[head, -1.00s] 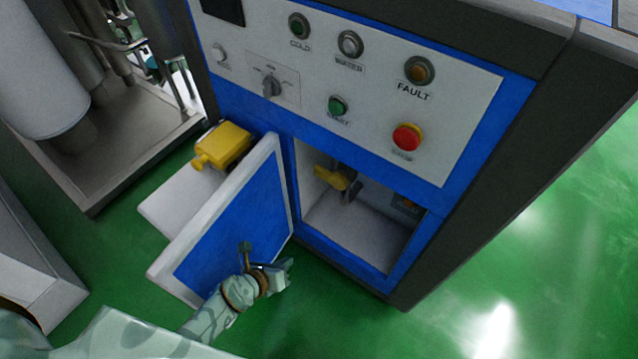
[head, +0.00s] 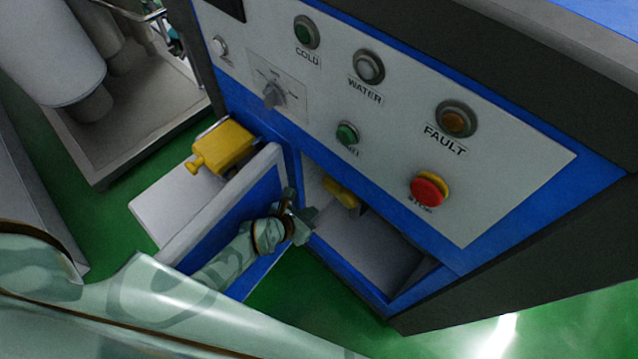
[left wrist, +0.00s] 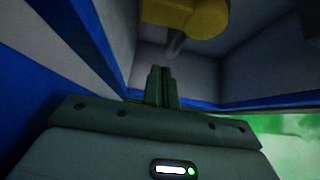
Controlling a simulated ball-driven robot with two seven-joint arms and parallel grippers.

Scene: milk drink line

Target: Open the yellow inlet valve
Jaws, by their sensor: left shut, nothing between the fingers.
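The yellow inlet valve handle (head: 343,193) sits inside the open compartment (head: 385,250) in the lower part of the blue cabinet. In the left wrist view the yellow handle (left wrist: 188,15) is at the top, with a grey stem below it. My left gripper (head: 308,224) is at the compartment opening, just beside the open door (head: 228,200). Its fingers, seen in the left wrist view (left wrist: 161,70), are together and empty, pointing into the compartment and apart from the handle. My right gripper is not seen.
The blue-faced door stands open to the left of the compartment, close to my left arm. A yellow boxy part (head: 223,146) is on a white ledge (head: 170,205) behind the door. The panel above carries buttons, a selector knob (head: 273,95) and a red stop button (head: 429,190).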

